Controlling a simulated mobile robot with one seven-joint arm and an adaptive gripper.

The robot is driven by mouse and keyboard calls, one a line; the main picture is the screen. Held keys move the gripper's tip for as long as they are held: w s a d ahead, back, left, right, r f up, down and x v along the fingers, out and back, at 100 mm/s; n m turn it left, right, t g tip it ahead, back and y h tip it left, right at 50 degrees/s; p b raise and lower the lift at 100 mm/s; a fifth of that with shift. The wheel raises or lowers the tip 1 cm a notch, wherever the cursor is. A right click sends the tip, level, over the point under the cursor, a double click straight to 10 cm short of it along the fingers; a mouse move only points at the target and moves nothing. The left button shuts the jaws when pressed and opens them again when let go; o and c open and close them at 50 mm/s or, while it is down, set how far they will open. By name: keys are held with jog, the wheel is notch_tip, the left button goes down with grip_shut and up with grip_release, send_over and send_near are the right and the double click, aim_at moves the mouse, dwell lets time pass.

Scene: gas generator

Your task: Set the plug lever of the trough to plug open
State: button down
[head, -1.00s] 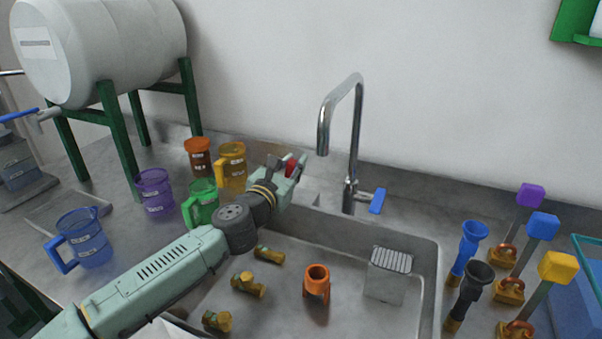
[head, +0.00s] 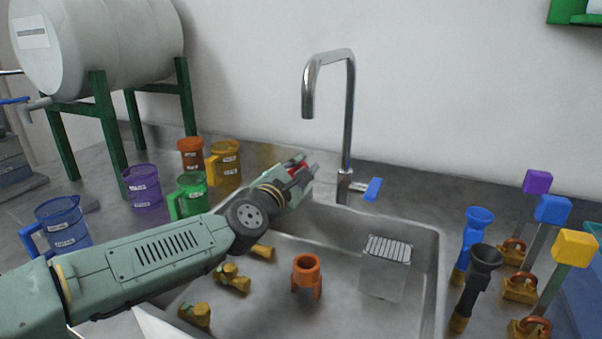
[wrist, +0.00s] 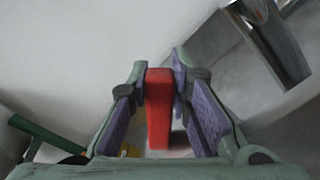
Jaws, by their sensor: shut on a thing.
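The trough (head: 400,219) is a grey sink basin set in the metal counter. The red plug lever (wrist: 158,110) stands upright between my fingers in the wrist view. In the head view only a small red part of it (head: 300,169) shows, at the trough's back edge left of the tap. My gripper (head: 308,168) is shut on it, and its purple-padded fingers (wrist: 160,88) sit on both sides of the lever. The lever's base and the plug are hidden.
The tap (head: 347,130) with a blue handle (head: 373,189) stands close right of my gripper. Coloured mugs, including a green one (head: 190,194), stand left. An orange part (head: 306,275), brass fittings and a grated block (head: 386,266) are in the trough. Levers and funnels stand right.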

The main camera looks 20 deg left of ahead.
jog(key=shift+f, duration=0.1)
dwell(0.4)
jog(key=c, duration=1.4)
grip_release()
jog(key=shift+c, duration=0.2)
jog(key=s, duration=0.7)
jog(key=shift+s, duration=0.3)
